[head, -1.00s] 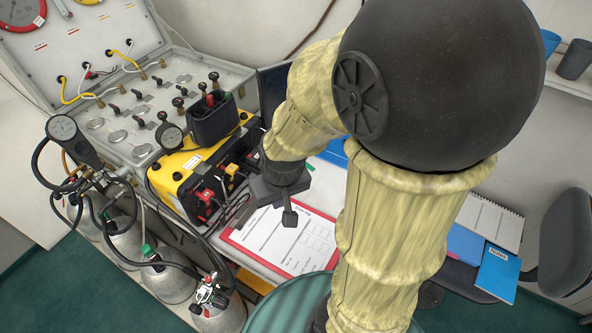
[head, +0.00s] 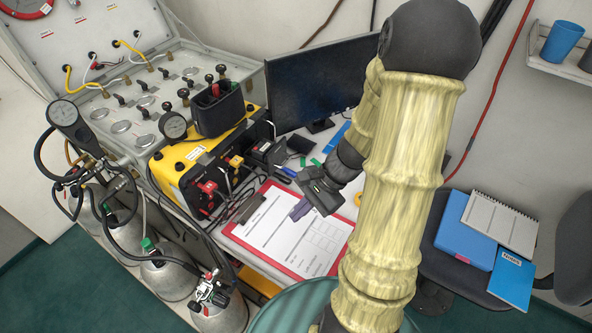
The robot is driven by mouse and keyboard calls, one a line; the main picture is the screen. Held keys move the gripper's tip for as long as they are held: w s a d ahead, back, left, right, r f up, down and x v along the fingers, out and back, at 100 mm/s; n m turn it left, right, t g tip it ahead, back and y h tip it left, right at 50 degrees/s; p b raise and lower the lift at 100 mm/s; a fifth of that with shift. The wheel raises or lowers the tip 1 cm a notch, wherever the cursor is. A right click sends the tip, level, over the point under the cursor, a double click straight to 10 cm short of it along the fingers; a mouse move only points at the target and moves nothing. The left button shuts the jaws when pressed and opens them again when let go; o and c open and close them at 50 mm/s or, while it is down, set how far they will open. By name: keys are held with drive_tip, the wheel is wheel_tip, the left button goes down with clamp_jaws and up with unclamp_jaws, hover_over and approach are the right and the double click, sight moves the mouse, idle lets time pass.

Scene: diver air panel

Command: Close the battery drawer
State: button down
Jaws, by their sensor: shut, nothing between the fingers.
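The yellow and black battery-powered unit (head: 205,160) stands on the bench beside the panel case. Its black front carries red and yellow connectors (head: 208,188) with cables. I cannot clearly make out a battery drawer on it, or tell how far one stands out. My gripper (head: 299,211) is shut and empty, pointing down and left above the clipboard (head: 279,264), to the right of the unit and apart from it.
A monitor (head: 315,85) stands behind. A black box (head: 265,152) and small items lie right of the unit. A black holder (head: 218,108) sits on top of it. Gas cylinders (head: 165,270) with hoses stand at the front left. A chair with blue folders (head: 466,236) is at right.

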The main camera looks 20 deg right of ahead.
drive_tip(key=w+d+f+m+t+y+b, duration=0.1)
drive_tip(key=w+d+m+t, duration=0.2)
drive_tip(key=d+m+t, duration=0.3)
drive_tip(key=w+d+f+m+t+b, duration=0.1)
drive_tip(key=w+d+m+t+b, duration=0.1)
drive_tip(key=w+d+m+t, duration=0.2)
drive_tip(key=d+m+t, duration=0.2)
drive_tip(key=d+m, duration=0.2)
drive_tip(key=d, duration=0.1)
drive_tip(key=shift+w+f+m+y+b, duration=0.15)
drive_tip(key=shift+f+m+y+b, duration=0.15)
drive_tip(key=shift+f+m+y, duration=0.1)
drive_tip(key=p+x, duration=0.2)
drive_tip(key=x, duration=1.2)
drive_tip(key=shift+p, duration=0.4)
